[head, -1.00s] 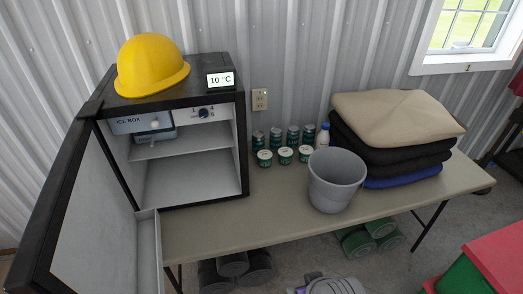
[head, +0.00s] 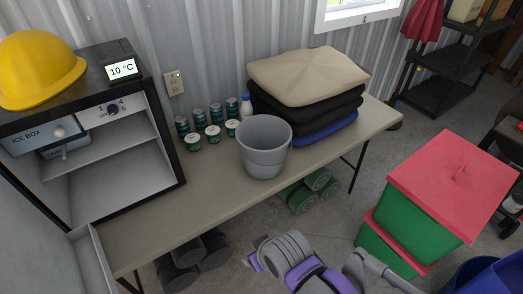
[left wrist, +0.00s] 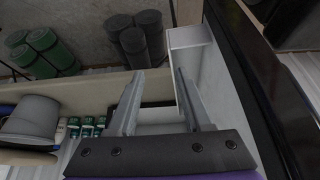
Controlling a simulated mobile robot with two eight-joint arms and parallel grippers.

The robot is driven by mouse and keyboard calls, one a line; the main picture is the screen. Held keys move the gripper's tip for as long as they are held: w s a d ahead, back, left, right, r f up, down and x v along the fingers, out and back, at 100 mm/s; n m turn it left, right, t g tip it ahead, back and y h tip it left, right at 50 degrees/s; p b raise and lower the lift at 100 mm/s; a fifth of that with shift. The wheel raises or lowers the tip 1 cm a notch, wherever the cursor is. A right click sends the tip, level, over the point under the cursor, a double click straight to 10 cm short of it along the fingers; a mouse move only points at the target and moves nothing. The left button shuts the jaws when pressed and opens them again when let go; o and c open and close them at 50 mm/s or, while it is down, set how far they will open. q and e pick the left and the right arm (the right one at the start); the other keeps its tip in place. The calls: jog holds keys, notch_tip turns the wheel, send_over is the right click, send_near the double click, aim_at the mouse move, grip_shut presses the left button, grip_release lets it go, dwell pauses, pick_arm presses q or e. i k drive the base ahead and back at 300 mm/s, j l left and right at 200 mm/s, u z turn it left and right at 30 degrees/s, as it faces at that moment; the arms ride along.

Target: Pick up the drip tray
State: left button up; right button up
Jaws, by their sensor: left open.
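The drip tray (head: 66,148) is a small blue-grey tray with dark lettering on its front.
The folding table (head: 222,192) holds a grey bucket (head: 264,146), several cans and tubs, a white bottle and folded blankets (head: 310,78). A yellow hard hat (head: 42,70) tops the fridge. The fridge door's white bin (left wrist: 190,37) is close to my left fingers. Red-lidded green boxes (head: 450,180) stand right.

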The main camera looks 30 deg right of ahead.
aim_at(50, 151)
jog(key=i+l+u, duration=0.2)
jog(key=i, duration=0.3)
jog(key=i+u, duration=0.15)
jog(key=i, duration=0.35)
